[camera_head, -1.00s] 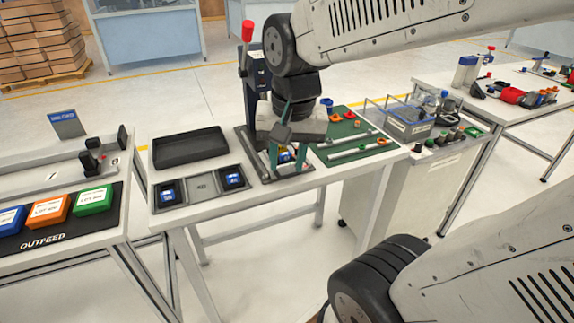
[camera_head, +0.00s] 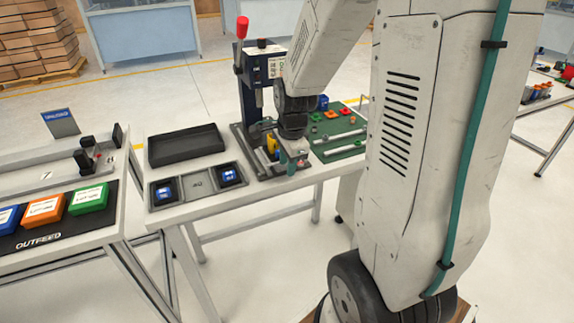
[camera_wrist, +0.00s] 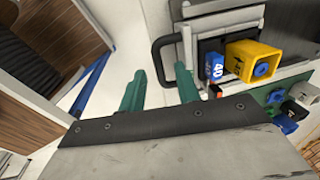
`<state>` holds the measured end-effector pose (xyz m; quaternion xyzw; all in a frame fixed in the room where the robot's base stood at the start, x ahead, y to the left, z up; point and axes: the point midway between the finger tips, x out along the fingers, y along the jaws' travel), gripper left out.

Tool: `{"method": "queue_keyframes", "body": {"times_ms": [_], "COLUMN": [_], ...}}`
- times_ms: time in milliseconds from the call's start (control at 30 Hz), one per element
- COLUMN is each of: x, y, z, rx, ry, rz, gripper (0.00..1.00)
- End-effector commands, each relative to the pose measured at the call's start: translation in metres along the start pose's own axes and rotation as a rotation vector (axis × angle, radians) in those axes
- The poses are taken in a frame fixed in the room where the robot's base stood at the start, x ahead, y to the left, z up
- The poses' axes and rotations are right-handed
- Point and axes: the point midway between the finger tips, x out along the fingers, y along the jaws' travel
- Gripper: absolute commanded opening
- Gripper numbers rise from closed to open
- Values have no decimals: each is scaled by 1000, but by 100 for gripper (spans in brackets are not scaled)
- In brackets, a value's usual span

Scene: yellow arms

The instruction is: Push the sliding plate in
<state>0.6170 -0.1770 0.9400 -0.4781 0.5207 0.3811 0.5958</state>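The sliding plate (camera_wrist: 205,45) is a dark and grey plate with a black U-shaped handle (camera_wrist: 158,58) on its left side in the wrist view. A yellow part (camera_wrist: 252,62) with a blue centre and a blue block marked 40 (camera_wrist: 215,68) sit on or over it. In the head view the yellow part (camera_head: 272,144) shows at the foot of the press (camera_head: 262,75); the plate is mostly hidden by my wrist. My gripper (camera_wrist: 161,72) has two teal fingers spread apart. In the head view my gripper (camera_head: 292,163) is at the press's front.
A red-knobbed lever (camera_head: 242,28) rises beside the press. A grey tray with blue-labelled blocks (camera_head: 229,176) and a black bin (camera_head: 186,146) stand left of it. A green mat (camera_head: 338,132) with small parts lies to the right. The outfeed table (camera_head: 70,232) is at left.

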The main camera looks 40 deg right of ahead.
Motion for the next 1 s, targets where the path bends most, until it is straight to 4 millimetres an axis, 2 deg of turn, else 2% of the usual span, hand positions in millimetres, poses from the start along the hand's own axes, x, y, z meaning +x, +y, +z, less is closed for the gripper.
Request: {"method": "queue_keyframes", "body": {"times_ms": [133,400,433,533,733,867,1000], "x": [11,13,13,12,13,16,24], "y": [0,0,0,0,-2,-21,-61], "z": [0,0,0,0,0,0,-1], "rx": [-1,-2,-2,-2,-2,-3,-4], "ry": [0,0,0,0,0,0,0], "rz": [1,0,0,0,0,0,0], "gripper": [33,33,27,0,0,0,0]}}
